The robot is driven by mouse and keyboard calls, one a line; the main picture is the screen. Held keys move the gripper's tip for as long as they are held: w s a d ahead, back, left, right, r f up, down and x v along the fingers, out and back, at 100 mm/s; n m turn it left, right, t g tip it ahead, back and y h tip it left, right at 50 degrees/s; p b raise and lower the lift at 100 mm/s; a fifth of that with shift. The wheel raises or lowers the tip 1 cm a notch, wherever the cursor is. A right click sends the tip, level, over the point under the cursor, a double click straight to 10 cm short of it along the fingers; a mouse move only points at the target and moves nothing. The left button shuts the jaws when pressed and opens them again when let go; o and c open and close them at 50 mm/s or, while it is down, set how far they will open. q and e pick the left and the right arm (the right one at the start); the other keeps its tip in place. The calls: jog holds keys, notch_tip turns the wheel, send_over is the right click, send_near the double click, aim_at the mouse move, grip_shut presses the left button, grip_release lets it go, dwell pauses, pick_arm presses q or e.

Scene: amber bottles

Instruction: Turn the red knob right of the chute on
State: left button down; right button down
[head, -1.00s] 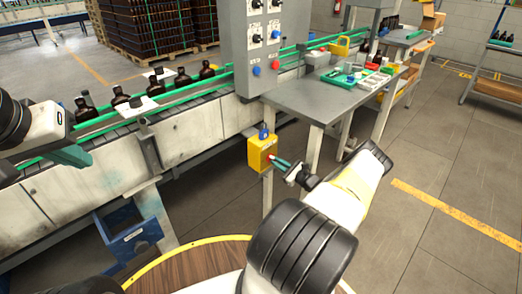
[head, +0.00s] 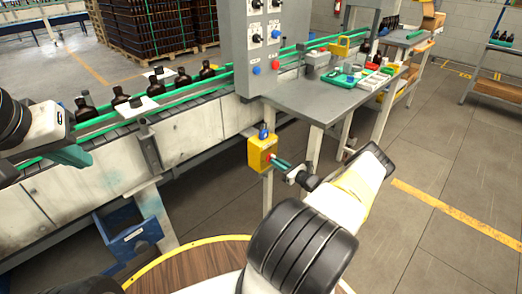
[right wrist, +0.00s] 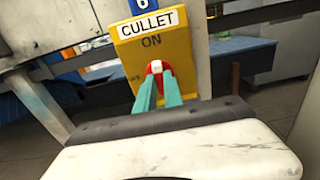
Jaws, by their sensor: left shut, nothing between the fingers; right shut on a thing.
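The red knob (right wrist: 149,69) sits on the front of a yellow box (head: 261,153) labelled "CULLET" and "ON", with a blue "6" tag above. A white mark shows on the knob, pointing up toward the "ON" lettering. My right gripper (right wrist: 159,80) is shut on the knob, its green fingers on either side. In the head view, the right gripper (head: 277,163) reaches the box from the right, and its fingers hide most of the knob. My left gripper (head: 72,156) is shut and empty over the conveyor's left part. A blue bin-like piece (head: 133,240) stands lower left of the box; I cannot tell if it is the chute.
The conveyor (head: 190,130) carries several amber bottles behind green rails. A grey control panel (head: 240,45) with switches stands above the box. A grey table (head: 305,100) beside it holds trays. A round wooden top (head: 195,268) is in front.

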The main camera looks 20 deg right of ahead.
jog(key=c, duration=1.5)
grip_release()
jog(key=shift+o, duration=0.2)
jog(key=shift+s, duration=0.1)
jog(key=v, duration=0.7)
jog(key=shift+s+d, duration=0.15)
jog(key=shift+s, duration=0.15)
